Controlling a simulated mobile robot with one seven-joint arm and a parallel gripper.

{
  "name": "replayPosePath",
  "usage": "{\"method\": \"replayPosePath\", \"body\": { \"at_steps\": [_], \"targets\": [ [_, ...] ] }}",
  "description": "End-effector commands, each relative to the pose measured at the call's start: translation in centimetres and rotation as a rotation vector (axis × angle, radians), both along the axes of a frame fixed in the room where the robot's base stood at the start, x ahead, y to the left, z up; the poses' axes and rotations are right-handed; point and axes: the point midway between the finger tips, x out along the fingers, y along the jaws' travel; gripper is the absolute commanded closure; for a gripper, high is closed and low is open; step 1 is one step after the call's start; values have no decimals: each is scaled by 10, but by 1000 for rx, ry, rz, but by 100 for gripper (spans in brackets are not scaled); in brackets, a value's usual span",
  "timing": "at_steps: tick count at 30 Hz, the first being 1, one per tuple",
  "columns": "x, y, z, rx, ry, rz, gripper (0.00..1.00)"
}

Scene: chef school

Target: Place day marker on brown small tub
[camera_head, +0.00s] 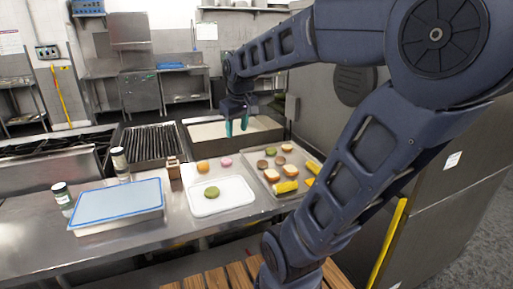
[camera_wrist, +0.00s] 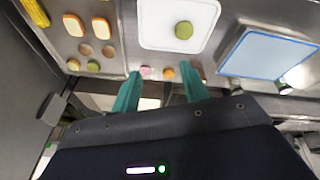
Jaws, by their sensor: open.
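I cannot tell for certain which thing is the day marker or the brown small tub. A small upright brown block-like thing (camera_head: 173,170) stands on the steel counter, left of an orange round piece (camera_head: 203,166) and a pink round piece (camera_head: 226,161). In the wrist view the orange piece (camera_wrist: 168,73) and pink piece (camera_wrist: 145,71) show between my teal fingertips, and part of the brown thing (camera_wrist: 196,68) shows beside the right finger. My gripper (camera_head: 237,126) is open and empty, raised above the back of the counter; it also shows in the wrist view (camera_wrist: 162,76).
A white tray (camera_head: 240,203) holds a green disc (camera_head: 211,192). A metal tray (camera_head: 263,187) at right holds bread, brown discs and corn. A blue-topped container (camera_head: 118,199) and two bottles stand at left. A grill (camera_head: 150,145) and open basin (camera_head: 210,131) lie behind.

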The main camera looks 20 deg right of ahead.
Motion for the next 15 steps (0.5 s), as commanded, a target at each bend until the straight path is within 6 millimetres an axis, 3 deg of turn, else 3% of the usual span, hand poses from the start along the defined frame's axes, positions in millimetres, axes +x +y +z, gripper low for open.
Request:
{"method": "replayPosePath", "body": {
  "at_steps": [1, 6, 10, 15],
  "targets": [
    [-16, -5, -3, 14, -16, -46, 55],
    [-58, -19, -17, 66, -55, -194, 55],
    [-81, -25, -28, 98, -76, -276, 55],
    [-94, -28, -35, 119, -88, -327, 55]
  ]
}}
